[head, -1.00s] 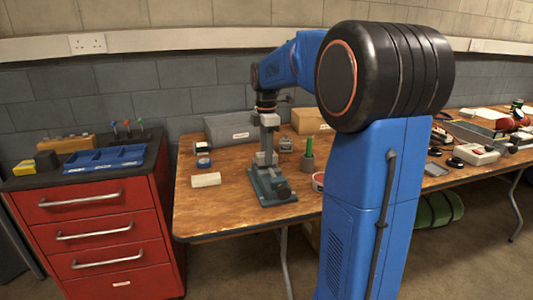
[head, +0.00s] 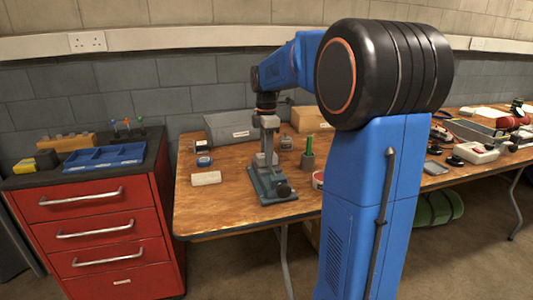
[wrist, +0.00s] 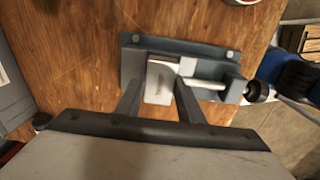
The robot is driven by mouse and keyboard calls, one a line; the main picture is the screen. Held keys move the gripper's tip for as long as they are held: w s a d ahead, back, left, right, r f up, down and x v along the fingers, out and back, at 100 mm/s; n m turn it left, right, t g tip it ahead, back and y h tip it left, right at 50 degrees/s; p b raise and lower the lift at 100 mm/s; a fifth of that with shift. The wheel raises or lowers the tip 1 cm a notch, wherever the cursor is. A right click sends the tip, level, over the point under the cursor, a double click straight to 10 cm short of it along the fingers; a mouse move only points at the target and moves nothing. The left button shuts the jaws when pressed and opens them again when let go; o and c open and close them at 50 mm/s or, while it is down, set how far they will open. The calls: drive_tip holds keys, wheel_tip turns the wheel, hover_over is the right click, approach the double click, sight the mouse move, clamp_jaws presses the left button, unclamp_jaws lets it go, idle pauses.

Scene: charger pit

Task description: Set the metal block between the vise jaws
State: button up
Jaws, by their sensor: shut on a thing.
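The vise (head: 272,188) is blue-grey and stands on the wooden bench near its front left. In the wrist view the vise (wrist: 205,50) shows from above, with a silver screw and a black handle knob at the right. My gripper (head: 267,150) points down over the vise. The block overlaps the vise's jaw area in this view. I cannot tell whether it touches the jaws or the vise bed.
A grey box (head: 228,127) stands behind the vise. A red drawer cabinet (head: 95,225) stands left of the bench.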

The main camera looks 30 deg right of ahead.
drive_tip(key=shift+f, duration=0.25)
drive_tip(key=o, duration=1.3)
drive_tip(key=shift+o, duration=0.2)
wheel_tip(320, 180, up, 17)
drive_tip(key=shift+r, duration=0.2)
drive_tip(key=s+a+f+m+t, duration=0.1)
drive_tip(key=s+a+f+m, duration=0.4)
drive_tip(key=s+f, duration=0.3)
drive_tip(key=s+a+f+m+t, duration=0.2)
drive_tip(key=s+a+f+m, duration=0.3)
drive_tip(key=s+f, duration=0.3)
drive_tip(key=s+a+f+m+t, duration=0.1)
drive_tip(key=s+a+f+m, duration=0.3)
drive_tip(key=s+f, duration=0.4)
drive_tip(key=s+a, duration=0.1)
drive_tip(key=s, duration=0.5)
drive_tip(key=shift+s+a+f+m+t, duration=0.15)
drive_tip(key=shift+a+f+m+t, duration=0.1)
drive_tip(key=shift+a+m+t, duration=0.15)
